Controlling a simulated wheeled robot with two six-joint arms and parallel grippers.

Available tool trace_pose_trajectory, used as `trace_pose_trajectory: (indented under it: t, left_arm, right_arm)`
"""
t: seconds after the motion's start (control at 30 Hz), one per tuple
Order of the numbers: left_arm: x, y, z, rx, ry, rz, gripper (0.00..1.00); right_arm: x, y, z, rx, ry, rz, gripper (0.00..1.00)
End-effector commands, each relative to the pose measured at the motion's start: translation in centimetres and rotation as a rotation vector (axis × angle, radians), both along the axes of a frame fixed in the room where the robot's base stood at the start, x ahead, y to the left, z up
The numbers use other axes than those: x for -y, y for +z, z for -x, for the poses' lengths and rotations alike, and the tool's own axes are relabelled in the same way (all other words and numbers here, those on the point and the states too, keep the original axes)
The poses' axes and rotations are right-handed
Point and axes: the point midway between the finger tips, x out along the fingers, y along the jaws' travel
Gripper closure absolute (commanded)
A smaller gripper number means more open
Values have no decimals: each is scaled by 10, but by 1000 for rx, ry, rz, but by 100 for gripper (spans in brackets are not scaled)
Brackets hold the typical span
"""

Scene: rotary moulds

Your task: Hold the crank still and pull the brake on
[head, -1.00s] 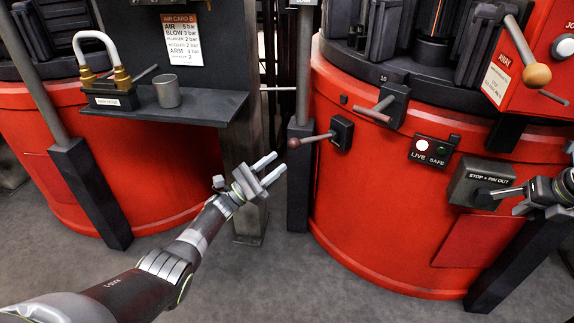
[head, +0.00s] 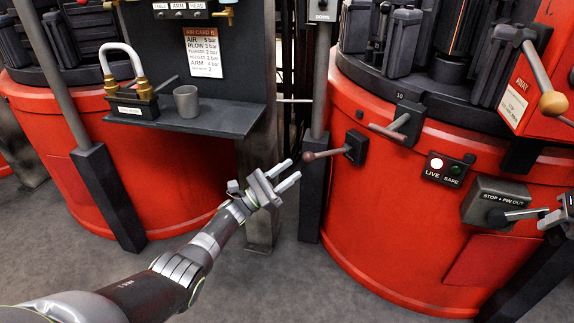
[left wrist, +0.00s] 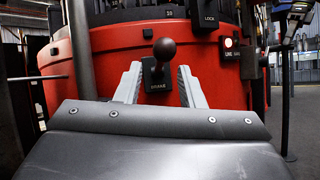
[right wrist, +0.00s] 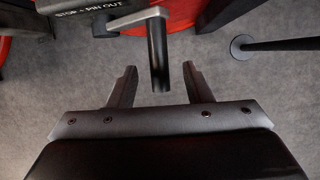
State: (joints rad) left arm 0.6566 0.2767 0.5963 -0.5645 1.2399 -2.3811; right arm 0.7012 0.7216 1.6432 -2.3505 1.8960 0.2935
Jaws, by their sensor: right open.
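The brake lever (head: 325,154) has a dark red-brown ball knob and sticks out from a black plate on the red machine. In the left wrist view, the knob (left wrist: 164,48) stands in front of the plate marked BRAKE (left wrist: 157,82). My left gripper (head: 289,171) is open and empty, just short of the knob. The crank (head: 524,214) is a silver arm on the STOP + PIN OUT box (head: 490,200). In the right wrist view, its dark handle (right wrist: 158,58) lies between the open fingers of my right gripper (right wrist: 158,72), with gaps on both sides.
A LIVE/SAFE lamp panel (head: 447,170) has its white LIVE lamp lit. A shelf (head: 225,117) with a grey cup (head: 186,101) stands at left. A grey post (head: 316,190) is beside the brake.

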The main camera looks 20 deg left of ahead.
Motion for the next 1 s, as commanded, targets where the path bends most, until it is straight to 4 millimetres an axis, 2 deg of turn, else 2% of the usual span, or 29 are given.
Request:
trace_pose_trajectory:
  t: [0.03, 0.3, 0.5, 0.7, 1.0]
  left_arm:
    - [0, 3, 0, 0, 0, 0, 65]
    - [0, 12, 0, 0, 0, 0, 65]
    - [0, 16, 0, 0, 0, 0, 65]
    - [0, 19, 0, 0, 0, 0, 65]
    - [0, 19, 0, 0, 0, 0, 65]
  right_arm:
    - [4, -3, 11, -5, -2, 4, 55]
    - [11, -3, 62, -6, 0, 6, 55]
    - [17, -4, 94, -6, -1, 6, 55]
    - [19, -4, 111, -4, 0, 2, 55]
    - [19, -4, 116, -4, 1, -1, 55]
